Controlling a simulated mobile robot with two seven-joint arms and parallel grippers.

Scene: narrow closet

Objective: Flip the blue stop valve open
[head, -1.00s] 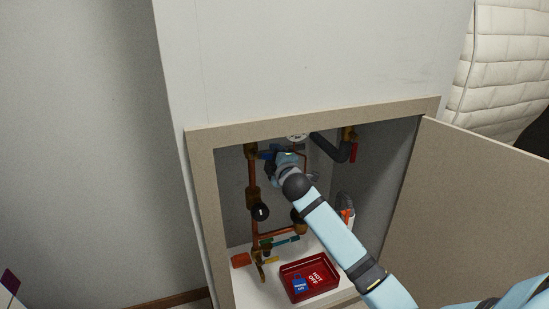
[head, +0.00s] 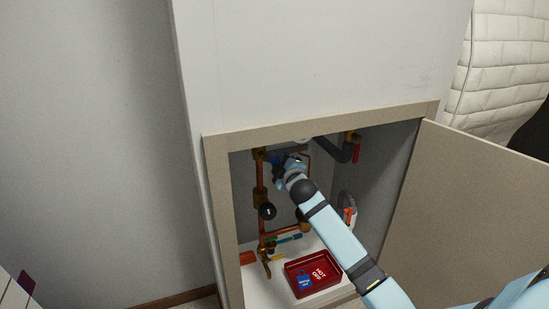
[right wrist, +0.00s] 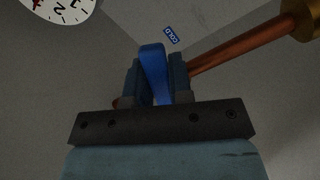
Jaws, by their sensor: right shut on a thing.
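The blue stop valve handle (right wrist: 152,68) stands between the two fingers of my right gripper (right wrist: 154,85) in the right wrist view. The gripper is shut on it. In the head view my right gripper (head: 280,161) is at the upper part of the copper pipework, inside the open cabinet. Only a bit of blue shows there, and the valve body is mostly hidden by the gripper and wrist. A small blue COLD label (right wrist: 171,36) is on the wall just behind the handle. My left gripper is not in view.
A copper pipe (right wrist: 235,52) runs close to the right of the fingers, and a round dial (right wrist: 58,8) is at upper left. A red tray (head: 312,284) with a blue tag is on the cabinet floor. The cabinet door (head: 470,215) stands open at right.

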